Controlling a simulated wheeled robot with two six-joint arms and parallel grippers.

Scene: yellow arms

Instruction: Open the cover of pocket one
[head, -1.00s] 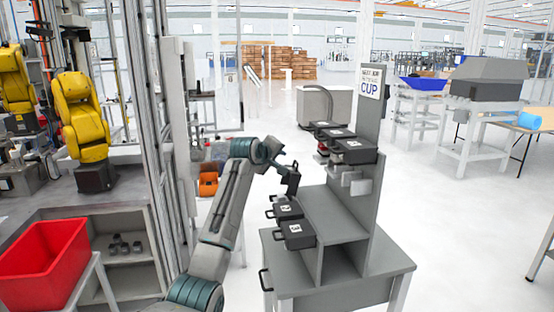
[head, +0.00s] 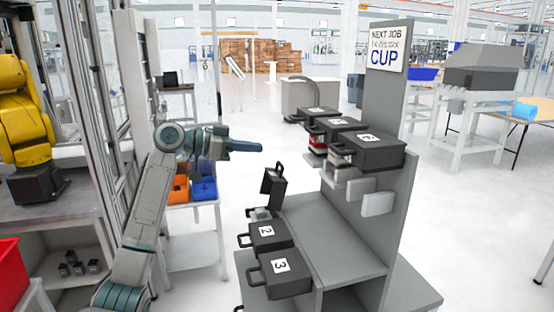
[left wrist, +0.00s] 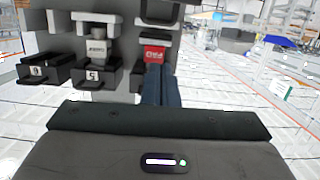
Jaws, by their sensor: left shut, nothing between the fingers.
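The stand's lower row holds dark covers marked 2 (head: 266,233) and 3 (head: 281,271), both lying shut with handles to the left. Behind them, a dark cover (head: 273,187) stands tilted up with its handle on top; no number is readable on it. It is at the row's far end, where pocket one fits, and a small grey block (head: 261,213) shows below it. My left gripper (head: 258,147) is shut and empty, left of and above the raised cover, apart from it. Its fingers (left wrist: 160,88) also show in the left wrist view. My right gripper is out of view.
The upper row has several dark covers, including one marked 6 (head: 365,152), with red items beneath. A "CUP" sign (head: 389,46) tops the stand. Orange (head: 178,190) and blue (head: 203,188) bins sit on a table behind my arm.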

